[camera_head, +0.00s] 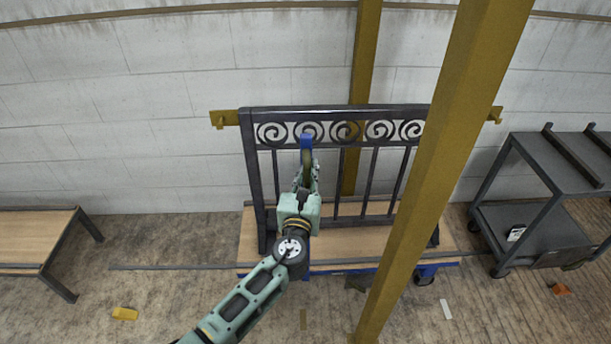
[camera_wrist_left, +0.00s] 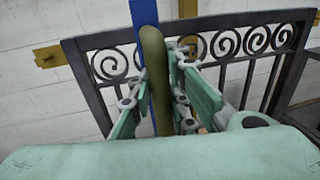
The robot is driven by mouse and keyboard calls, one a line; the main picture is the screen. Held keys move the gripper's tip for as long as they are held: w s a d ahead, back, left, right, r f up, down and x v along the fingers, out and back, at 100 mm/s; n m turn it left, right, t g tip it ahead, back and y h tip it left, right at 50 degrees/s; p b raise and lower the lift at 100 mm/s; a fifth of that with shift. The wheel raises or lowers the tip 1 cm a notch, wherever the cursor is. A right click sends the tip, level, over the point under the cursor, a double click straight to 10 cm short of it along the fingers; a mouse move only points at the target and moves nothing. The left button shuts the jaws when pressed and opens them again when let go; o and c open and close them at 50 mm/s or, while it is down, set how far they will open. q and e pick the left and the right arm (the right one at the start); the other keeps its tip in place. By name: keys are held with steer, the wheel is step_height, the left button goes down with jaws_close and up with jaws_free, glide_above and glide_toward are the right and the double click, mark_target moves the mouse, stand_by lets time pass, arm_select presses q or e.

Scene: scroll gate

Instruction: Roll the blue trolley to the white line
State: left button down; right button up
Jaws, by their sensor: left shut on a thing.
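The blue trolley has a wooden deck (camera_head: 350,243) on a blue frame with wheels and carries an upright dark scroll gate (camera_head: 345,130). A blue post (camera_head: 306,141) rises at its left part. My left gripper (camera_head: 306,172) is in front of the gate, shut on the olive-green handle (camera_wrist_left: 155,85) by the blue post; the handle passes between the fingers in the left wrist view. A short white line (camera_head: 446,309) lies on the floor in front of the trolley's right end. My right gripper is not in view.
A yellow pillar (camera_head: 440,160) crosses in front of the trolley's right part. A grey cart (camera_head: 550,205) stands close at the right, a wooden bench (camera_head: 35,238) at the left.

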arm_select(q)
steer(key=shift+s+d+f, duration=0.25)
steer(key=shift+d, duration=0.1)
steer(key=c, duration=1.6)
jaws_free()
steer(key=shift+d+r, duration=0.1)
steer(key=shift+r, duration=0.05)
steer(key=shift+c, duration=0.2)
steer(key=shift+a, duration=0.2)
steer(key=v, duration=1.2)
steer(key=shift+w, duration=0.1)
